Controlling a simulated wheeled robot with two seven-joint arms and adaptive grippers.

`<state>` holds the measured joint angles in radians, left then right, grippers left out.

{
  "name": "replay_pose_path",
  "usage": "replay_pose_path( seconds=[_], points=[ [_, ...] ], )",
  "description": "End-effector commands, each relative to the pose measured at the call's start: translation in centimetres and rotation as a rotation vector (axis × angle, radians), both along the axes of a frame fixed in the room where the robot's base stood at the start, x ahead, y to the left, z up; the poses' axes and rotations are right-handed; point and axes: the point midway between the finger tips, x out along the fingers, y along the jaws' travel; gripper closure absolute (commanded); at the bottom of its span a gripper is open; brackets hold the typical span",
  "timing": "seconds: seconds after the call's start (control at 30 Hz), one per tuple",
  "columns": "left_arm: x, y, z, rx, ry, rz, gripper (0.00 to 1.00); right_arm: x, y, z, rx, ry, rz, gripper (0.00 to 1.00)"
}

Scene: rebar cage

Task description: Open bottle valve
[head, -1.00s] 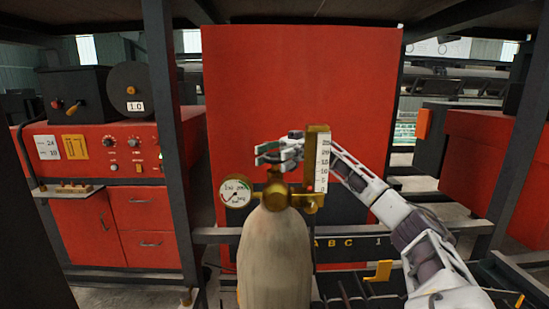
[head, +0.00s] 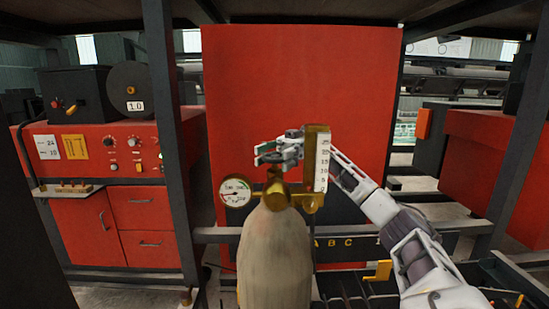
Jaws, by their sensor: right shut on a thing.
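A tall pale gas bottle (head: 274,260) stands upright in the middle foreground. On its top is a brass valve (head: 275,190). A round gauge (head: 236,191) is on the valve's left, and a flow tube with a number scale (head: 321,160) is on its right. My right gripper (head: 264,155) reaches in from the right behind the flow tube and is shut at the top of the valve. The valve's handle is hidden between the fingers. My left gripper is out of view.
A large red panel (head: 300,80) stands behind the bottle. A dark frame post (head: 172,140) and a red welding machine (head: 90,150) are on the left. Dark shelf beams run overhead.

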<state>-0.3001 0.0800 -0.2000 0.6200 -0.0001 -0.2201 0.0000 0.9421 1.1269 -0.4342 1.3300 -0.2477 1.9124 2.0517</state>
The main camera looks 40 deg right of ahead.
Motion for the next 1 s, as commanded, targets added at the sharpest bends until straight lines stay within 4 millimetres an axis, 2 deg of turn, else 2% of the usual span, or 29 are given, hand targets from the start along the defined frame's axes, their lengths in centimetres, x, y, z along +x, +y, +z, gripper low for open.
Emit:
replay_pose_path(
  seconds=[0.03,0.2,0.67,1.0],
  points=[
    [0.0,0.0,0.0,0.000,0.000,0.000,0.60,0.0,-0.1,0.3,0.004,-0.003,-0.004,0.39],
    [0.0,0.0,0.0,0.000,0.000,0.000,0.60,0.0,-0.1,0.2,0.003,-0.002,-0.002,0.19],
    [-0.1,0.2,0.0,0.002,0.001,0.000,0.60,0.0,0.0,0.3,0.002,-0.002,-0.001,0.19],
    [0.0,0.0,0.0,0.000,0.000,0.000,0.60,0.0,0.0,2.3,0.002,-0.003,0.000,0.19]
  ],
)
